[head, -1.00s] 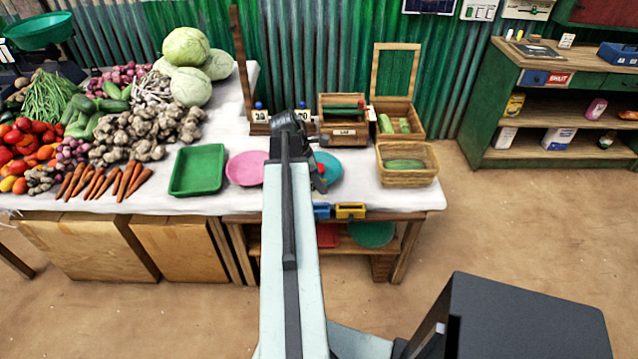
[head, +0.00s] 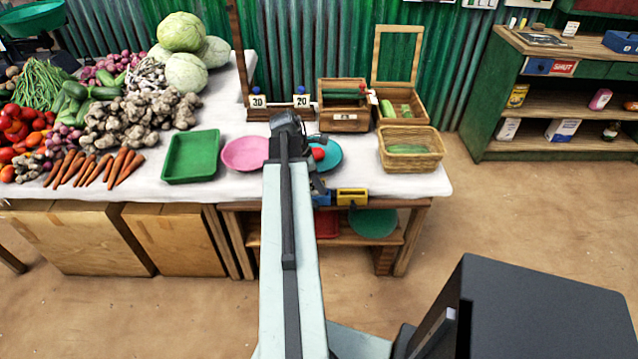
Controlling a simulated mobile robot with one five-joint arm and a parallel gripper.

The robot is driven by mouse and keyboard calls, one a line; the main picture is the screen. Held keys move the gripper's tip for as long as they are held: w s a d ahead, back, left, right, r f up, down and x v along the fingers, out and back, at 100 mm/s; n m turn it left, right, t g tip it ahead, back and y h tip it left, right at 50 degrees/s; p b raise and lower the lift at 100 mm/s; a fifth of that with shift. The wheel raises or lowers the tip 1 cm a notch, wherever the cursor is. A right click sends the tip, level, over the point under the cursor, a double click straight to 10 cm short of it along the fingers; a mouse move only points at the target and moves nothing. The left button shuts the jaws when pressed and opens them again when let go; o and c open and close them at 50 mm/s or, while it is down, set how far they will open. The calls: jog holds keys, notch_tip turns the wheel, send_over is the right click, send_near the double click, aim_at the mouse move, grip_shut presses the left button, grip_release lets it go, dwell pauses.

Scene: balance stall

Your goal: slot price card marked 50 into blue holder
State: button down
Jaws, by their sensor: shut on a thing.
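The blue holder (head: 322,198) is on the table's front edge, beside a yellow holder (head: 352,196). My dark gripper (head: 318,175) is just above and behind the blue holder, partly covered by my own arm. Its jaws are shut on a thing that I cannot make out. I cannot see a card marked 50, nor tell whether anything touches the blue holder's slot. Two other price cards stand at the back of the table, one marked 30 (head: 258,101) and one marked 20 (head: 301,101).
A pink plate (head: 243,153) and a blue plate (head: 333,157) flank my arm. A green tray (head: 192,157) lies left and a wicker basket (head: 410,158) right. A wooden box (head: 343,119) stands behind. Vegetables fill the table's left side.

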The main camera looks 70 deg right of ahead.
jog(key=c, duration=0.6)
grip_release()
jog(key=shift+o, duration=0.2)
notch_tip(320, 180, up, 7)
jog(key=p, duration=0.7)
jog(key=shift+r, duration=0.1)
dwell(0.5)
